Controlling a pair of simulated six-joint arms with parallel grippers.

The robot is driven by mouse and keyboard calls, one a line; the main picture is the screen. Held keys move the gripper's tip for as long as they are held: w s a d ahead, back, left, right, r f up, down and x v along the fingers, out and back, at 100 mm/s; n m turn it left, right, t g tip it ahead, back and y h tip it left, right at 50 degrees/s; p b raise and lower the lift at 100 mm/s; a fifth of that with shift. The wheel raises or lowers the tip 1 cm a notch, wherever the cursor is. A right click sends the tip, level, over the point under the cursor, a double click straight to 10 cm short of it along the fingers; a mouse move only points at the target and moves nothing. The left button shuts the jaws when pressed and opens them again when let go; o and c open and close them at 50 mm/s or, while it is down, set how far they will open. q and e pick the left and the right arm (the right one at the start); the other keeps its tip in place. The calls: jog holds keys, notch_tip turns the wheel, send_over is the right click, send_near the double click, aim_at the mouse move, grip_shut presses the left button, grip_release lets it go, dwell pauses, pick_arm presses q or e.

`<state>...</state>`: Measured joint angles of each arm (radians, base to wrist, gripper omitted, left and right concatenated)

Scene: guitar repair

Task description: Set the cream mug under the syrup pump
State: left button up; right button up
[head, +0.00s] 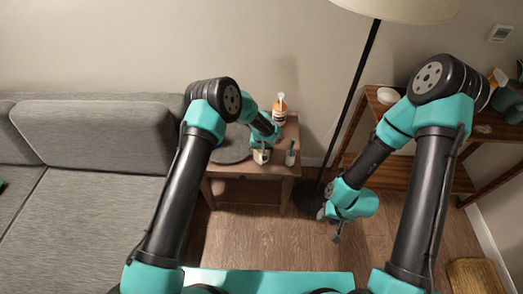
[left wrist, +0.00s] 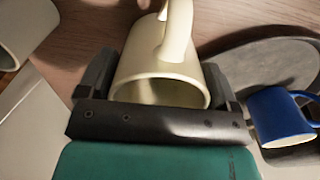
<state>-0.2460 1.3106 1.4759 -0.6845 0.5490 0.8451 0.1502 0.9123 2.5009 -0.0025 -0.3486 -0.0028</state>
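The cream mug (left wrist: 165,68) is between the two fingers of my left gripper (left wrist: 160,92) in the left wrist view. The fingers press against both sides of it, with its open rim facing the camera and its handle at the top. In the head view the mug (head: 261,157) is at the front of the small wooden side table (head: 232,170), below my left gripper (head: 264,145). An orange and white bottle (head: 280,110), apparently the syrup pump, stands at the table's back right. My right gripper (head: 337,228) hangs over the floor, away from the table; its opening is unclear.
A blue mug (left wrist: 283,115) sits on a round grey tray (left wrist: 240,65), which lies on the table's left side. A pale cup (left wrist: 25,30) shows at the left wrist view's upper left. A floor lamp pole (head: 350,105) and a wooden shelf (head: 390,175) stand right; a grey sofa (head: 95,140) is left.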

pick_arm(q)
jog(key=shift+o, duration=1.3)
notch_tip(320, 180, up, 12)
jog(key=shift+r, duration=0.15)
jog(key=s+a+f+h, duration=0.1)
jog(key=s+a+f, duration=0.1)
jog(key=s+a, duration=0.4)
jog(key=s+a+f+n+h, duration=0.1)
jog(key=s+a+f, duration=0.2)
jog(key=s+a, duration=0.4)
jog(key=s+a+f+n+h, duration=0.1)
jog(key=s+a, duration=0.6)
jog(key=s, duration=1.3)
jog(key=shift+f+t+h, duration=0.4)
jog(key=shift+f, duration=0.4)
